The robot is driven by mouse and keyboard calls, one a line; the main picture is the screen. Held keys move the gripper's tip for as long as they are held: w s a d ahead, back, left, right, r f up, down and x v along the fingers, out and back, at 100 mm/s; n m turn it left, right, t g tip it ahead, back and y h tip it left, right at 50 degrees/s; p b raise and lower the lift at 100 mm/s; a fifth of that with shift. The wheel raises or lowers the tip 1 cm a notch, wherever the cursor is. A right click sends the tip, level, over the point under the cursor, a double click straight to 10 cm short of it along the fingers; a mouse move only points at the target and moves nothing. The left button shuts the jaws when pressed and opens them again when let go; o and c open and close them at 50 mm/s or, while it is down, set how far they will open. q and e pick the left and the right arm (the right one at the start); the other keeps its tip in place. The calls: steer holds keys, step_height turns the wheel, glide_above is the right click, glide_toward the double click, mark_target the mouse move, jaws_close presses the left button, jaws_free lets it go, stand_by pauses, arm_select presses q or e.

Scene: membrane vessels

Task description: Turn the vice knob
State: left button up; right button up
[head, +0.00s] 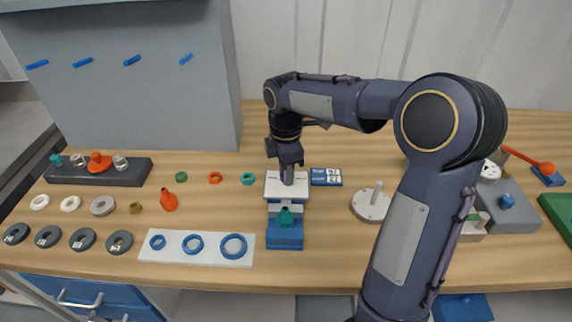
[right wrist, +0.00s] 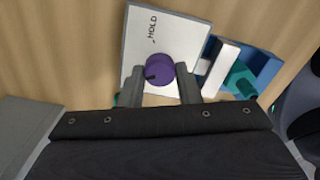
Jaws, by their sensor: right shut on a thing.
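Behind the teal knob is a white plate (head: 273,188) with a purple knob on top. In the right wrist view the plate (right wrist: 140,40) reads "HOLD", and the purple knob (right wrist: 160,70) is between my fingers. My right gripper (head: 288,172) points down over the plate and is shut on the purple knob. The teal knob also shows in the right wrist view (right wrist: 240,80), right of my fingers and apart from them. My left gripper is not in view.
A white board with blue rings (head: 148,256) lies left of the vice.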

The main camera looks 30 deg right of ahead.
steer(key=m+p, duration=0.1)
steer(key=m, duration=0.3)
steer(key=shift+r+m, duration=0.1)
steer(key=shift+m, duration=0.2)
steer(key=m+p, duration=0.1)
steer(key=m, duration=0.3)
steer(key=shift+w+d+m+p, duration=0.1)
steer(key=shift+m+p, duration=0.2)
steer(key=shift+p, duration=0.05)
steer(key=m+p, duration=0.1)
steer(key=m, duration=0.3)
steer(key=shift+m, duration=0.3)
steer(key=shift+m+p, duration=0.3)
steer(key=shift+m, duration=1.8)
steer(key=o, duration=1)
steer(key=shift+c, duration=0.2)
